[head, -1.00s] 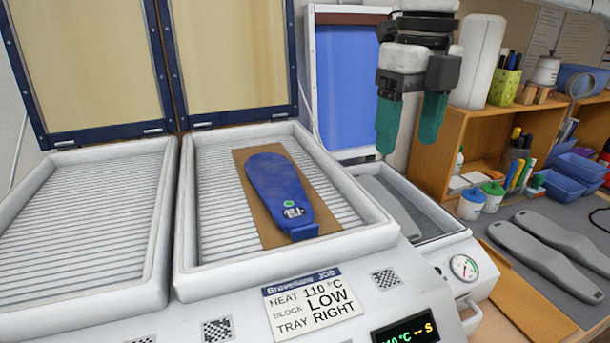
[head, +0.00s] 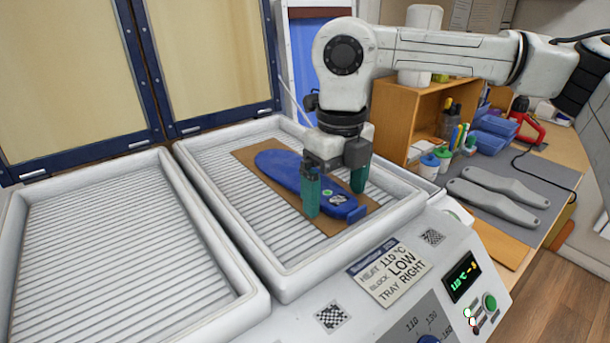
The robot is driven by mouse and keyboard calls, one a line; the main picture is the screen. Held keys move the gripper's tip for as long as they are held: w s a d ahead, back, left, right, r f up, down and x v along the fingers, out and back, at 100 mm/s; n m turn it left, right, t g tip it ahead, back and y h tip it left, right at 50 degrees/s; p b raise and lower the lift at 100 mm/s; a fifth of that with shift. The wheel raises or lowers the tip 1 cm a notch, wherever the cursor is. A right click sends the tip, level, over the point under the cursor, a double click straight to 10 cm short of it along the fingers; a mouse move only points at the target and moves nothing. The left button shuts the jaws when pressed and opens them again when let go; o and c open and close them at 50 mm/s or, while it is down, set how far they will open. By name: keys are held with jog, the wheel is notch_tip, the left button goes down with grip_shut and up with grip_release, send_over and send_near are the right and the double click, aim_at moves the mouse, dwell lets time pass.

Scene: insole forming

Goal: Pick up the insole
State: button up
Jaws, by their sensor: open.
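The blue insole (head: 283,168) lies flat on a brown sheet (head: 243,156) in the right heating tray (head: 203,185). Its near end carries a green dot, a printed mark and a raised blue tab (head: 356,214). My gripper (head: 334,200) is open and points down over the near end of the insole. One teal finger is on the left side of the insole and the other is on its right side. I cannot tell how close the fingertips are to the sheet. My gripper hides part of the insole's middle and right edge.
The left tray (head: 120,255) is empty. Raised lids (head: 215,60) stand behind both trays. The machine front bears a label (head: 390,270) and a display (head: 461,276). Grey insole shapes (head: 497,195) lie on the mat at right, below a wooden shelf (head: 396,125) with containers.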

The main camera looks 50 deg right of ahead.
jog(key=shift+f, duration=0.1)
jog(key=shift+c, duration=0.3)
jog(key=c, duration=1.1)
jog(key=shift+r, duration=0.2)
